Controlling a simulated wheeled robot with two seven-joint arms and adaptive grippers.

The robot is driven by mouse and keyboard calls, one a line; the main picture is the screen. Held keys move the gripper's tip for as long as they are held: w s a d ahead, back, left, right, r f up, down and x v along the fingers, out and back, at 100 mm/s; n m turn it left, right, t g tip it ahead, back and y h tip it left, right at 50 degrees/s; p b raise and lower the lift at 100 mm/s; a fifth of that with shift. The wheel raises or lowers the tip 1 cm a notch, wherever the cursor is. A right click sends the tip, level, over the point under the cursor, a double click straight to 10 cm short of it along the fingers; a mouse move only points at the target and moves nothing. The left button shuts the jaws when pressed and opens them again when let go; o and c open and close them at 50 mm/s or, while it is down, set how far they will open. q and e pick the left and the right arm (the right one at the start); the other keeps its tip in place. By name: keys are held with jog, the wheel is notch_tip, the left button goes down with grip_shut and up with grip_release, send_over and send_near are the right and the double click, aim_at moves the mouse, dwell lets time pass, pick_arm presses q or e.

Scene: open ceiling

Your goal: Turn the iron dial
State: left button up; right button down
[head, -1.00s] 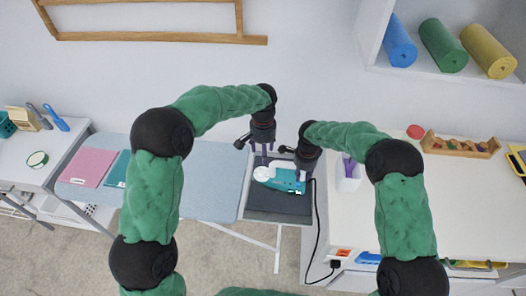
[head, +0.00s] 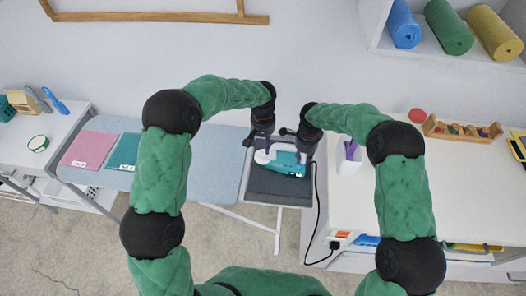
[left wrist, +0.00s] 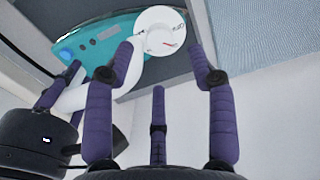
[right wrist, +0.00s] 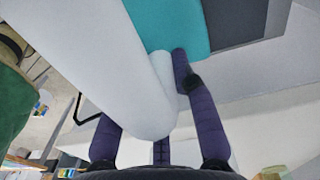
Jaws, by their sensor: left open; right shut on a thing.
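The iron (head: 287,168) is teal and white and lies on a grey pad. Its white round dial (head: 263,157) is at its left end; it also shows in the left wrist view (left wrist: 160,30) with small markings on its face. My left gripper (left wrist: 164,48) is open, with its fingers spread just short of the dial and nothing between them. In the head view my left gripper (head: 263,147) is right above the dial. My right gripper (head: 303,157) is shut on the iron's white handle (right wrist: 105,60), which hides part of its fingers.
The grey pad (head: 278,187) sits at the right end of the light blue ironing board (head: 205,165). Pink (head: 90,150) and teal (head: 124,150) folded cloths lie on the board's left. A black cord (head: 317,215) hangs beside the white counter (head: 375,190).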

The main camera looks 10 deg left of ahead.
aim_at(263, 153)
pick_arm(q)
jog(key=shift+f, duration=3.1)
grip_shut()
